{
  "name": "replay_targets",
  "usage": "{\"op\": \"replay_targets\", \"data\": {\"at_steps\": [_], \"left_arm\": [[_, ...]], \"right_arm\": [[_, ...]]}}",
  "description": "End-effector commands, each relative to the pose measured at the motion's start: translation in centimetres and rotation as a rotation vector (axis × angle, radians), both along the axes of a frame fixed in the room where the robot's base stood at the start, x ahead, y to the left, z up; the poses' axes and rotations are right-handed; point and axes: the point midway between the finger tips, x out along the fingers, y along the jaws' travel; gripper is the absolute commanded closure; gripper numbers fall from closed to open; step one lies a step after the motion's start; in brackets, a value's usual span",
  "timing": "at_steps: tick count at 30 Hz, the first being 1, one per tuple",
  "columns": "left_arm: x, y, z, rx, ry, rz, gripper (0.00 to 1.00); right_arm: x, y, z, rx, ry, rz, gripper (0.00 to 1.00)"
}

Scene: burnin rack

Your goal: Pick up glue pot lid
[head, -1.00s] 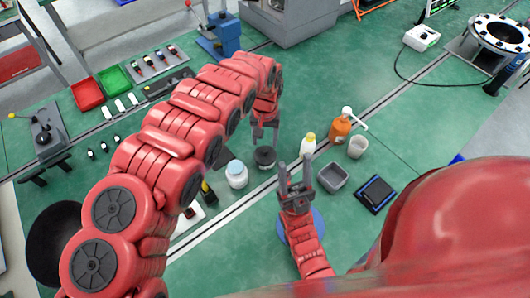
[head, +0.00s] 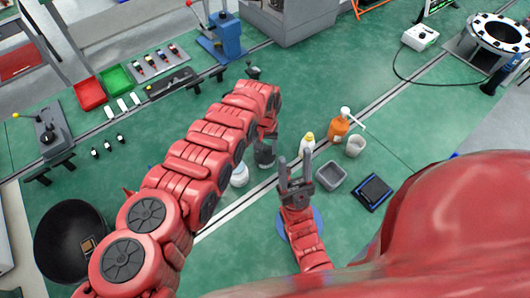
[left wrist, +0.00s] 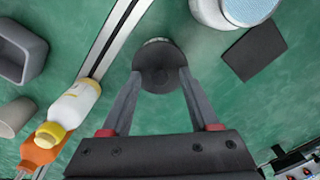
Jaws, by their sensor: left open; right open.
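The glue pot lid (left wrist: 158,66) is a round, dark disc on top of the small pot, seen from above in the left wrist view. The dark pot (head: 265,156) stands upright on the green surface in the head view, its top partly hidden by my left gripper. My left gripper (left wrist: 160,74) is open, with its fingertips on either side of the lid; I cannot tell whether they touch it. In the head view it is just above the pot. My right gripper (head: 296,167) is open and empty, to the right of the pot.
A white jar (head: 239,175) stands close left of the pot. A white bottle with yellow cap (head: 307,145), an orange bottle (head: 338,126), a beaker (head: 355,146) and a grey bin (head: 331,176) stand to the right. A black square (left wrist: 254,50) lies near the jar.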

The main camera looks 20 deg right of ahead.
Motion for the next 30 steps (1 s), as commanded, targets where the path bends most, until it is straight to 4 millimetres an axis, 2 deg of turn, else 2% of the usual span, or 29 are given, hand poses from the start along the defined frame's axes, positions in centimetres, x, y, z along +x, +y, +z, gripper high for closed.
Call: {"op": "replay_targets", "data": {"at_steps": [1, 11, 30], "left_arm": [[0.0, 0.0, 0.0, 0.0, 0.0, 0.0, 0.39], [-0.01, 0.02, -0.01, 0.0, 0.001, 0.0, 0.98], [0.3, 0.04, 0.59, 0.0, 0.001, 0.0, 1.0]], "right_arm": [[0.0, 0.0, 0.0, 0.0, 0.0, 0.0, 0.5], [0.0, 0.0, 0.0, 0.0, 0.0, 0.0, 0.5], [0.0, 0.0, -0.21, 0.0, 0.0, 0.0, 0.5]]}}
